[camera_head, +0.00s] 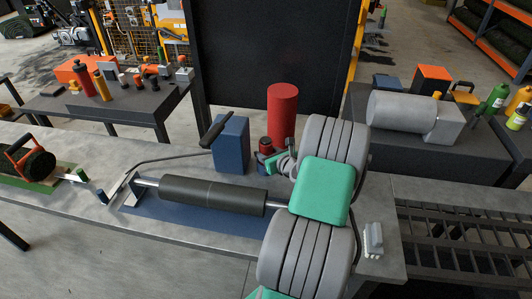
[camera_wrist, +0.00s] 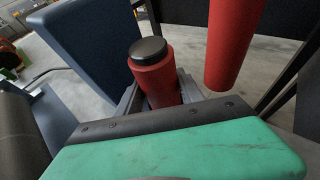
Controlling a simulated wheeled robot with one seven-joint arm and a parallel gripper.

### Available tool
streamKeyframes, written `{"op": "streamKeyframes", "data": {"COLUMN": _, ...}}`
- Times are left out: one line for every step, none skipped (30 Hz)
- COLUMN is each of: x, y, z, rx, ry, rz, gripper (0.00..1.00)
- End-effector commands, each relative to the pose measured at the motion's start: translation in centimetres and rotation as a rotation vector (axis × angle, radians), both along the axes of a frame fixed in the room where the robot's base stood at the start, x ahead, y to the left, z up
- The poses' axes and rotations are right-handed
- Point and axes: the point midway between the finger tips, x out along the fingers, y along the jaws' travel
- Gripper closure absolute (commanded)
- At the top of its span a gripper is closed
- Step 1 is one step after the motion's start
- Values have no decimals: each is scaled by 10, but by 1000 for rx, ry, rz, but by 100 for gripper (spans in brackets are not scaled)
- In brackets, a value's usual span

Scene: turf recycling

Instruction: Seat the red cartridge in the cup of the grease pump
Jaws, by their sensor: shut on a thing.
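A small red cartridge (camera_wrist: 155,80) with a round black cap stands between the dark fingers of my gripper (camera_wrist: 160,98) in the wrist view. It leans slightly, and its lower end is hidden by the green gripper body. In the head view the cartridge (camera_head: 265,144) shows just above my gripper (camera_head: 269,162), beside a blue box (camera_head: 231,144) with a black handle on top. The gripper is shut on the cartridge. A taller red cylinder (camera_head: 282,115) is behind and to the right; it also shows in the wrist view (camera_wrist: 231,40). I cannot make out the pump's cup.
A dark roller (camera_head: 212,195) lies across the grey bench in front of the blue box. The box (camera_wrist: 75,45) is close on the left in the wrist view. A grey motor-like drum (camera_head: 402,112) is on the right bench. Free bench top (camera_head: 60,150) is at left.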

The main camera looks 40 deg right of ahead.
Motion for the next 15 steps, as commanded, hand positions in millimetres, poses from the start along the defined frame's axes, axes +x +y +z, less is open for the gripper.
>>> {"op": "streamKeyframes", "data": {"x": 0, "y": 0, "z": -2, "rx": 0, "ry": 1, "rz": -1, "gripper": 100}}
{"op": "streamKeyframes", "data": {"x": 0, "y": 0, "z": -3, "rx": 0, "ry": 1, "rz": -1, "gripper": 100}}
{"op": "streamKeyframes", "data": {"x": 0, "y": 0, "z": -4, "rx": 0, "ry": 1, "rz": -1, "gripper": 100}}
{"op": "streamKeyframes", "data": {"x": 0, "y": 0, "z": -5, "rx": 0, "ry": 1, "rz": -1, "gripper": 100}}
{"op": "streamKeyframes", "data": {"x": 0, "y": 0, "z": -6, "rx": 0, "ry": 1, "rz": -1, "gripper": 100}}
{"op": "streamKeyframes", "data": {"x": 0, "y": 0, "z": -7, "rx": 0, "ry": 1, "rz": -1, "gripper": 100}}
{"op": "streamKeyframes", "data": {"x": 0, "y": 0, "z": -7, "rx": 0, "ry": 1, "rz": -1, "gripper": 100}}
{"op": "streamKeyframes", "data": {"x": 0, "y": 0, "z": -8, "rx": 0, "ry": 1, "rz": -1, "gripper": 100}}
{"op": "streamKeyframes", "data": {"x": 0, "y": 0, "z": -9, "rx": 0, "ry": 1, "rz": -1, "gripper": 100}}
{"op": "streamKeyframes", "data": {"x": 0, "y": 0, "z": -10, "rx": 0, "ry": 1, "rz": -1, "gripper": 100}}
{"op": "streamKeyframes", "data": {"x": 0, "y": 0, "z": -11, "rx": 0, "ry": 1, "rz": -1, "gripper": 100}}
{"op": "streamKeyframes", "data": {"x": 0, "y": 0, "z": -12, "rx": 0, "ry": 1, "rz": -1, "gripper": 100}}
{"op": "streamKeyframes", "data": {"x": 0, "y": 0, "z": -12, "rx": 0, "ry": 1, "rz": -1, "gripper": 100}}
{"op": "streamKeyframes", "data": {"x": 0, "y": 0, "z": -13, "rx": 0, "ry": 1, "rz": -1, "gripper": 100}}
{"op": "streamKeyframes", "data": {"x": 0, "y": 0, "z": -12, "rx": 0, "ry": 1, "rz": -1, "gripper": 53}}
